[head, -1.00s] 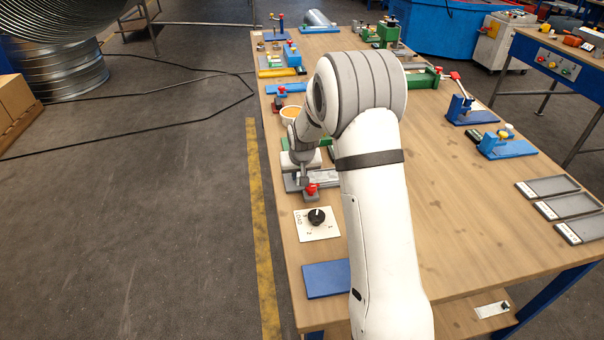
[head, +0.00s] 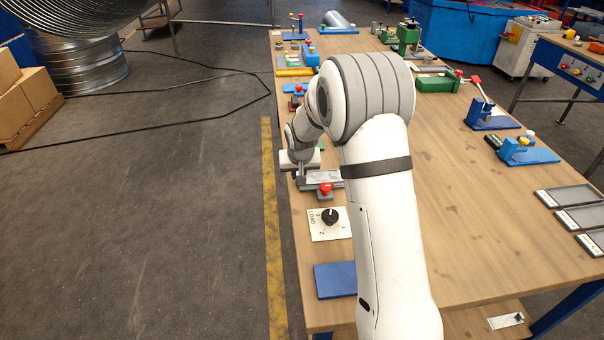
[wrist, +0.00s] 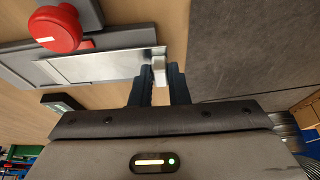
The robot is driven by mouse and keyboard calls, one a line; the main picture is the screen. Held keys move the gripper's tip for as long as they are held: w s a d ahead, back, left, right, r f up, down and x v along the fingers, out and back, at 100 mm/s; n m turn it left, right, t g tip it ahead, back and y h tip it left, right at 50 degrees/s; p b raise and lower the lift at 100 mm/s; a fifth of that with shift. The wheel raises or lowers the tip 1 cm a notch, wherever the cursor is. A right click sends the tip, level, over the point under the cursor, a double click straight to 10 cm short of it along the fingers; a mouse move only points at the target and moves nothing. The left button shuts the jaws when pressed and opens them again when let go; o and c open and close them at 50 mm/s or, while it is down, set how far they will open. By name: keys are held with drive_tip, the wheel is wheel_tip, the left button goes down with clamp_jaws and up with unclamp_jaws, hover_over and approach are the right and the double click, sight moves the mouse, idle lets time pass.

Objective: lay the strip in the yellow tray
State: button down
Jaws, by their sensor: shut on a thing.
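The strip (wrist: 105,66) is a thin silver metal piece in the wrist view, lying along a grey fixture with a red knob (wrist: 55,28). Its right end meets a small pale block (wrist: 158,72) between my fingertips. My gripper (wrist: 158,82) is shut on this end. In the head view my gripper (head: 300,178) is low at the table's left edge, beside the fixture (head: 322,180); the fingertips are hard to make out there. A yellow tray-like piece (head: 294,72) lies farther back near the left edge, small in the picture.
A load dial plate (head: 330,222) and a blue plate (head: 335,280) lie nearer on the table. Blue and red devices line the left edge beyond my arm. Grey trays (head: 575,215) lie at the right. The middle right of the tabletop is clear.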

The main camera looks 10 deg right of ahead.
drive_tip(key=shift+r, duration=0.15)
drive_tip(key=shift+r+p, duration=1.7)
drive_tip(key=shift+r, duration=1.7)
